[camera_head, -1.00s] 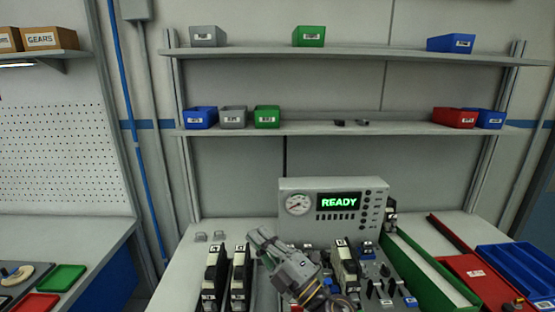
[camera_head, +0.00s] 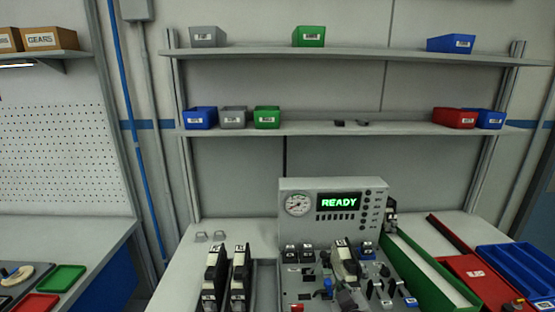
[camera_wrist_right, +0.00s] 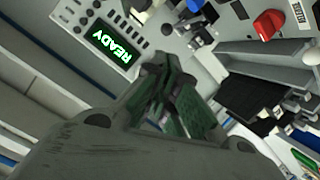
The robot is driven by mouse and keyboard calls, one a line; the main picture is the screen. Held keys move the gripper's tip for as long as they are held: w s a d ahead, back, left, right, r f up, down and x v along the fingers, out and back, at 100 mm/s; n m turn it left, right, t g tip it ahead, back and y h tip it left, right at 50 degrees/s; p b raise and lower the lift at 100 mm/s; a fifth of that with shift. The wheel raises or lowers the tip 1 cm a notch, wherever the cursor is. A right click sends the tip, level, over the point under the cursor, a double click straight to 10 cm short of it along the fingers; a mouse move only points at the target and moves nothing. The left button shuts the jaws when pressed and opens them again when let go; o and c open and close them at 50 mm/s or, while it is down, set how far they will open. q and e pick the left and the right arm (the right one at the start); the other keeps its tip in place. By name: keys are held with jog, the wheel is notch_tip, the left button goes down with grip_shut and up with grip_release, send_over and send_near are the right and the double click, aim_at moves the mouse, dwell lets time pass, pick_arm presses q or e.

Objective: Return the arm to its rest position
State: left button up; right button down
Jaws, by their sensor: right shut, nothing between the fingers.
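My right gripper (camera_wrist_right: 163,88) fills the lower middle of the right wrist view. Its fingers are together with nothing held between them, and they are clear of the things behind. In the head view the arm is out of the middle of the bench; at most a small part shows at the bottom edge. My left gripper is in neither view. The grey control panel (camera_head: 300,228) stands upright at the back of the bench, its green display (camera_head: 338,202) reading READY. The display also shows tilted in the right wrist view (camera_wrist_right: 112,45).
Black modules (camera_head: 215,275) stand left of a grey board (camera_head: 300,285) with knobs and connectors. A long green tray (camera_head: 425,265), a red case (camera_head: 480,275) and a blue tray (camera_head: 522,265) lie at right. Shelves (camera_head: 350,128) with small bins are behind.

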jog(key=s+d+f+m+g, duration=0.25)
jog(key=s+f+g, duration=0.25)
jog(key=s+f, duration=0.4)
jog(key=s+d+f+m+g, duration=0.1)
jog(key=s+d+f+g, duration=0.35)
jog(key=s, duration=0.75)
notch_tip(320, 180, down, 34)
jog(key=s+a+g, duration=0.2)
jog(key=s+d+f+g, duration=0.1)
jog(key=s+d+f, duration=0.1)
jog(key=s+f, duration=0.8)
jog(key=s+d+f, duration=0.2)
jog(key=s+f, duration=0.8)
jog(key=s, duration=0.2)
jog(key=shift+s+d+f+g, duration=0.2)
jog(key=shift+s+g, duration=0.15)
